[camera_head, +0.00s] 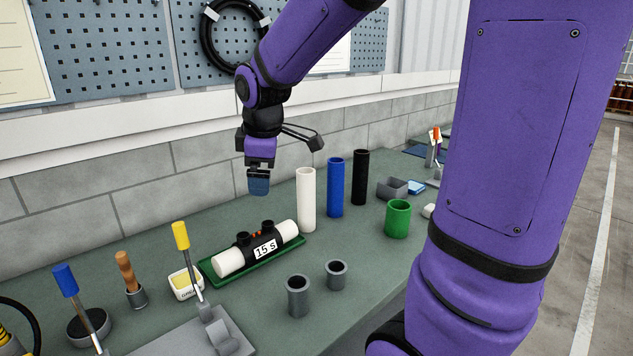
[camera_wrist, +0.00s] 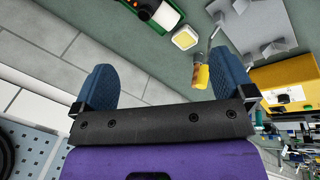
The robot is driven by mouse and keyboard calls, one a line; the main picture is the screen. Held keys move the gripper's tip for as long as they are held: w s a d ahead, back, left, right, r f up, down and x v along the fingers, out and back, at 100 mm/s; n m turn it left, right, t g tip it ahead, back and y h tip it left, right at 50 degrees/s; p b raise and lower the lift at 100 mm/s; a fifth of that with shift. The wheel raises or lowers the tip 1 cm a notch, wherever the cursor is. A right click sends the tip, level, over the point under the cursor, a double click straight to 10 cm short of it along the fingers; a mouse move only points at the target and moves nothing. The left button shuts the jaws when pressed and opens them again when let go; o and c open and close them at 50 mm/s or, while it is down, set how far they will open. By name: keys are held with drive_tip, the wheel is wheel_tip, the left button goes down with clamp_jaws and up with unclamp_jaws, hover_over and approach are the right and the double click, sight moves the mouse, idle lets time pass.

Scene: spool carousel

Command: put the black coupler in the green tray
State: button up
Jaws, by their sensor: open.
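The black coupler (camera_head: 250,243) sits around the middle of a white pipe (camera_head: 230,262). It has two upright black necks, some orange between them and a "15 s" label. Pipe and coupler lie over the shallow green tray (camera_head: 272,260); whether the coupler touches its floor is hidden. In the wrist view the coupler (camera_wrist: 146,8), pipe (camera_wrist: 166,16) and tray (camera_wrist: 151,25) are partly cut off at the top. My gripper (camera_head: 258,188) is open and empty, in the air above and behind the tray; its blue fingers stand apart in the wrist view (camera_wrist: 166,78).
White (camera_head: 306,200), blue (camera_head: 336,188) and black (camera_head: 360,178) tubes stand right of my gripper. A green cup (camera_head: 397,219) and two grey cups (camera_head: 298,297) (camera_head: 336,275) stand nearer. Yellow- (camera_head: 181,236) and blue-handled (camera_head: 65,281) tools rise at left.

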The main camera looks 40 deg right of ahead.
drive_tip(key=s+a+r+m+t, duration=0.1)
drive_tip(key=s+m, duration=0.4)
drive_tip(key=s, duration=0.5)
drive_tip(key=s+a+r+m+t+y, duration=0.1)
drive_tip(key=s+r+m, duration=0.3)
drive_tip(key=s, duration=0.6)
drive_tip(key=shift+s+a+r+m, duration=0.15)
drive_tip(key=shift+s+a+m, duration=0.3)
drive_tip(key=shift+a, duration=0.45)
drive_tip(key=shift+w, duration=0.15)
